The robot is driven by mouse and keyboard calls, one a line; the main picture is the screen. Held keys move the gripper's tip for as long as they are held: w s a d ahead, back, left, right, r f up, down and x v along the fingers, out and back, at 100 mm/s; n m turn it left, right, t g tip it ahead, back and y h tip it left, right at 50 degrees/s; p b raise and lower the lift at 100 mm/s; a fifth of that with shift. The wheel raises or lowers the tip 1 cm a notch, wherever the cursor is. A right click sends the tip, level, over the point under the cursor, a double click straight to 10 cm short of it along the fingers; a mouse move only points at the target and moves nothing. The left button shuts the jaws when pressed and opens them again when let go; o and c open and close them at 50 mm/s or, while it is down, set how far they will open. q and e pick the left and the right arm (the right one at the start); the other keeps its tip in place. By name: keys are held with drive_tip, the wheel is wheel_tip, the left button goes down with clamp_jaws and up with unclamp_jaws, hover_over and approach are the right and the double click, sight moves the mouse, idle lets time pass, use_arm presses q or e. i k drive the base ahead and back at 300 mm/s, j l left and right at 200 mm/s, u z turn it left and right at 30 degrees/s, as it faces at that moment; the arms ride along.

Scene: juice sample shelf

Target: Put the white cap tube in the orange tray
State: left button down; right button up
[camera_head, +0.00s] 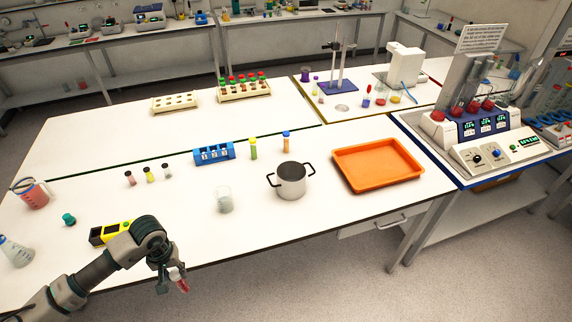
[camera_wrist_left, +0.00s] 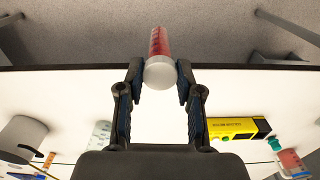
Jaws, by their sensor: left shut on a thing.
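The white cap tube (camera_wrist_left: 159,72) has a white cap and red contents. My left gripper (camera_head: 172,272) is shut on it, with the jaws on both sides of the cap in the left wrist view (camera_wrist_left: 158,85). In the head view the tube (camera_head: 180,283) hangs tilted from the gripper, beyond the table's front edge and over the floor. The orange tray (camera_head: 377,180) lies on the right part of the table, far to the right of the gripper, and looks empty. My right gripper is not in view.
A steel pot (camera_head: 290,182) and a glass beaker (camera_head: 224,201) stand between the gripper and the tray. A yellow-and-black colour meter (camera_head: 111,232) lies beside my left arm. Small vials, a blue rack (camera_head: 214,153) and two capped tubes stand farther back. The front strip of table is clear.

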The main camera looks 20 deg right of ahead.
sight(370, 168)
drive_tip(key=k+z, duration=0.2)
drive_tip(key=z, duration=0.3)
drive_tip(key=k+l+z, duration=0.1)
drive_tip(key=z, duration=0.4)
drive_tip(key=i+z, duration=0.15)
drive_tip(key=i, duration=0.3)
drive_tip(key=i+j+z, duration=0.15)
drive_tip(key=i, duration=0.25)
drive_tip(key=i+j+z, duration=0.15)
drive_tip(key=i, duration=0.3)
drive_tip(key=i+j, duration=0.1)
drive_tip(key=i, duration=0.3)
drive_tip(key=i+j, duration=0.1)
drive_tip(key=i, duration=0.25)
